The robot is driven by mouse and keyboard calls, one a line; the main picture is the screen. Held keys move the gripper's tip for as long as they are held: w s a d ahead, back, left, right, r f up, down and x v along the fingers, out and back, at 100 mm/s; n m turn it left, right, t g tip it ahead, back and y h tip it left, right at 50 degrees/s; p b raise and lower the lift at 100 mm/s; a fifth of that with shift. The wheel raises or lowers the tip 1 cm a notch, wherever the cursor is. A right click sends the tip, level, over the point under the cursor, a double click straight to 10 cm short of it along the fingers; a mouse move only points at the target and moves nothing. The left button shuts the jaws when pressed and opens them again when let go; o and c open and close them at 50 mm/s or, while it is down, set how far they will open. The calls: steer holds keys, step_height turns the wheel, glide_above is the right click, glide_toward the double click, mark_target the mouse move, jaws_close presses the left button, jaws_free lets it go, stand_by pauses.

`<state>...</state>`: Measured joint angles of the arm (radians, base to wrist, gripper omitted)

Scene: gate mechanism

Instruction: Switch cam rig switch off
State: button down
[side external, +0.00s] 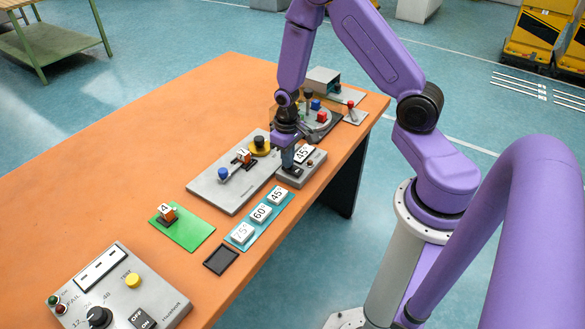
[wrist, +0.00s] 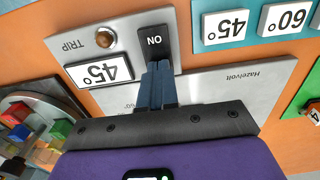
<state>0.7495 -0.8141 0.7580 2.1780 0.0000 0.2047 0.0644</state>
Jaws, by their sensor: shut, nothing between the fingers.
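A small grey box (side external: 314,165) stands at the right edge of the grey Hazelvolt plate. It carries a black rocker switch (wrist: 155,42) with ON visible on one end, a 45° tile (wrist: 98,73) and a TRIP lamp (wrist: 105,37). My gripper (wrist: 159,68) is shut and empty, with its fingertips at the rocker, covering the end opposite ON. I cannot tell whether they press on it or which way it is tilted. In the side view my gripper (side external: 288,165) points down over this box.
A teal mat (side external: 240,243) holds 45°, 60° and 75° tiles. A control box (side external: 150,300) with another OFF/ON switch stands front left. A round tray with coloured blocks (wrist: 45,125) lies nearby.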

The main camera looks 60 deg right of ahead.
steer(key=shift+f, duration=0.15)
steer(key=shift+r, duration=3.5)
steer(key=shift+a, duration=0.1)
steer(key=s+a+r+n, duration=0.3)
steer(key=s+a+r, duration=0.1)
steer(key=a+r, duration=0.15)
steer(key=s+a+r+n, duration=0.3)
steer(key=s+r+n, duration=0.1)
steer(key=s, duration=0.5)
steer(key=s+a+r+n, duration=0.3)
steer(key=s+r+n, duration=0.2)
steer(key=s, duration=0.5)
steer(key=shift+s+a+n, duration=0.2)
steer(key=shift+a+n, duration=0.1)
steer(key=shift+a, duration=0.1)
steer(key=shift+r, duration=0.1)
